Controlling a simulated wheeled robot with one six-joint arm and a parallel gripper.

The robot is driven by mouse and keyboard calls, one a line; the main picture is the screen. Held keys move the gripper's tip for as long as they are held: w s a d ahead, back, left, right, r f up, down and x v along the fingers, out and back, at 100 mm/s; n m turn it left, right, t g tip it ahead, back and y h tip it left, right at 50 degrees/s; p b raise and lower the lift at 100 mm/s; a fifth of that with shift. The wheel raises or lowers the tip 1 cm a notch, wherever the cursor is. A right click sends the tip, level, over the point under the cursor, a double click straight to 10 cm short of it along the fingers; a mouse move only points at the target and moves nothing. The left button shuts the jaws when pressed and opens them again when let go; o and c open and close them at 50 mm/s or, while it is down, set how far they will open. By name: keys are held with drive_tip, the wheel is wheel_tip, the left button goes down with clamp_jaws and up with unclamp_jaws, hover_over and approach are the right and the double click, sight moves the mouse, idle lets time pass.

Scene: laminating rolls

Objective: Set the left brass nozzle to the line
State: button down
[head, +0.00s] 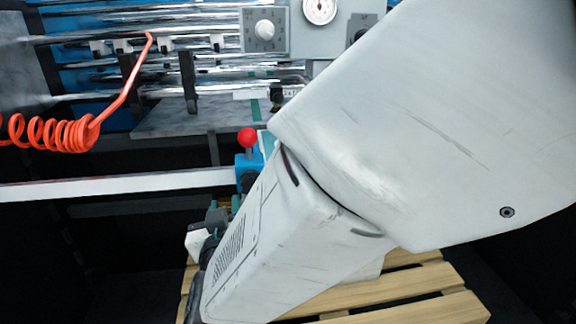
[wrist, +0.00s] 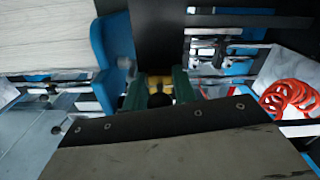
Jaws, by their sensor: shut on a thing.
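In the wrist view my gripper (wrist: 158,90) shows as two green fingers shut on a small yellow-brass piece, the brass nozzle (wrist: 160,81). A round black part (wrist: 160,100) sits just in front of it, between the fingers. In the head view my arm covers most of the right side, and the fingers and nozzle are mostly hidden around the arm's lower end, near the light rail. The line is not clear to see in either view.
A blue block (head: 246,172) with a red ball knob (head: 248,138) stands on the light rail (head: 110,186), close to my arm. A coiled orange hose (head: 55,134) hangs at left. Shiny rollers (head: 140,64) and a grey dial panel (head: 265,30) lie behind. A wooden pallet (head: 420,283) is below.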

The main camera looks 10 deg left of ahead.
drive_tip(key=c, duration=1.3)
unclamp_jaws()
drive_tip(key=shift+s, duration=0.1)
drive_tip(key=v, duration=0.7)
drive_tip(key=shift+s+d, duration=0.1)
drive_tip(key=shift+s, duration=0.2)
